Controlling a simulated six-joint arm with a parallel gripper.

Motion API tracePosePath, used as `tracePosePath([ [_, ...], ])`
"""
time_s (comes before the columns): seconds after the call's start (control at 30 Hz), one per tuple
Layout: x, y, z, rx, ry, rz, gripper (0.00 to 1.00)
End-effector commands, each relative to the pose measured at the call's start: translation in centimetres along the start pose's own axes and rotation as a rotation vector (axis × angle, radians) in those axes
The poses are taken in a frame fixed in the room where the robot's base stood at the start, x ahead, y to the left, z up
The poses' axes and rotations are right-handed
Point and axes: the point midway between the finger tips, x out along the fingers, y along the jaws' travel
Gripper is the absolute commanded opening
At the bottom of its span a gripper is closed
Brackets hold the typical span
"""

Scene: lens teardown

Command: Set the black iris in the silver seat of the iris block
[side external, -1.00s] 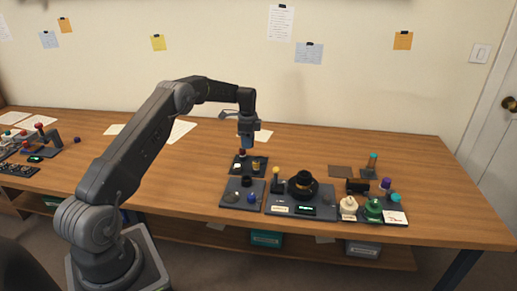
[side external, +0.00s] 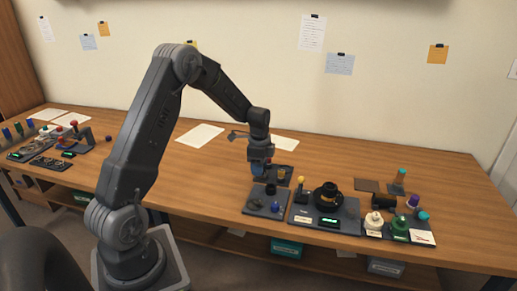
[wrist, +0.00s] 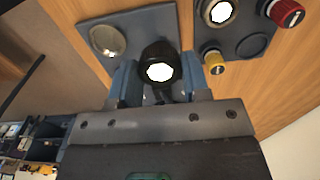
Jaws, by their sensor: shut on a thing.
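A black round part with a bright white hexagonal middle, taken as the black iris (wrist: 145,58), sits between the blue fingers of my gripper (wrist: 158,82) in the wrist view. My gripper is shut on it. A silver disc (wrist: 103,40) is on the dark plate at its upper left. A silver ring (wrist: 207,10) around a white hexagon is on the other dark plate at the right. I cannot tell which silver part is the seat. In the side view my gripper (side external: 262,168) is low near the two plates; the iris is too small to make out there.
In the side view, a blue knob (side external: 276,207) and a dark part are on the front plate (side external: 249,211). A larger dark station (side external: 335,222) stands right.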

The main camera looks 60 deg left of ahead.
Motion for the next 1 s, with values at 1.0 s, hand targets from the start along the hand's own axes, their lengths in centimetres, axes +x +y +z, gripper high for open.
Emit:
tracePosePath([
  [1.0,5.8,8.2,-0.8,-0.001,0.0,0.001,0.22],
])
